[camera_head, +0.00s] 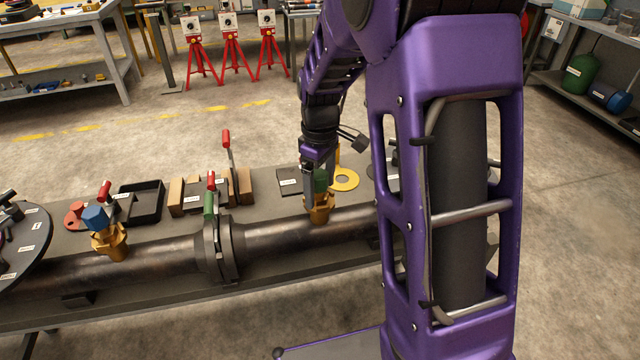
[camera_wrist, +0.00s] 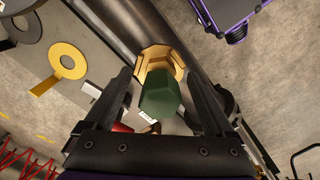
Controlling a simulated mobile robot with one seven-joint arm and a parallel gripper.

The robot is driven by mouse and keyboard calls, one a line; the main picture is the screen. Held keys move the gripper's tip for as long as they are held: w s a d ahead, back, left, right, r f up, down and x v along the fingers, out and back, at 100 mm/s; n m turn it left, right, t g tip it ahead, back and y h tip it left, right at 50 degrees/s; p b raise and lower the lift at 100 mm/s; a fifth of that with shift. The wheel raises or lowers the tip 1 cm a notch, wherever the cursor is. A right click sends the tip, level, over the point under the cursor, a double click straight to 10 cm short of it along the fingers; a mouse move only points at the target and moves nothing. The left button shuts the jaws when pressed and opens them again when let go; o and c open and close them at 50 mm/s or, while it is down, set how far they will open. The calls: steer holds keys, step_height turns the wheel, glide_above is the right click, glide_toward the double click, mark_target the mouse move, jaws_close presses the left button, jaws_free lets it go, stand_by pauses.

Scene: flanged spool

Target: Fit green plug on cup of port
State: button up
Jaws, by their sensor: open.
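The green plug (camera_wrist: 160,95) is a hexagonal block that stands at the brass port (camera_wrist: 160,60) on the pipe. In the head view the green plug (camera_head: 321,183) shows partly behind my fingers, directly above the brass port (camera_head: 319,209). It looks upright and in line with the cup. How deep it sits in the cup is hidden. My gripper (camera_wrist: 160,78) is open, with one finger on each side of the plug and a visible gap on both sides. In the head view my gripper (camera_head: 318,178) points down over the port.
A blue plug (camera_head: 95,217) sits on another brass port (camera_head: 109,243) to the left. A yellow ring (camera_head: 346,180), a black tray (camera_head: 141,203) and wooden blocks (camera_head: 244,186) lie behind the pipe.

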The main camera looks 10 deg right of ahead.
mark_target(320, 174)
steer(key=shift+r, duration=0.15)
step_height(320, 174, up, 17)
steer(key=p, duration=0.3)
steer(key=shift+r, duration=0.1)
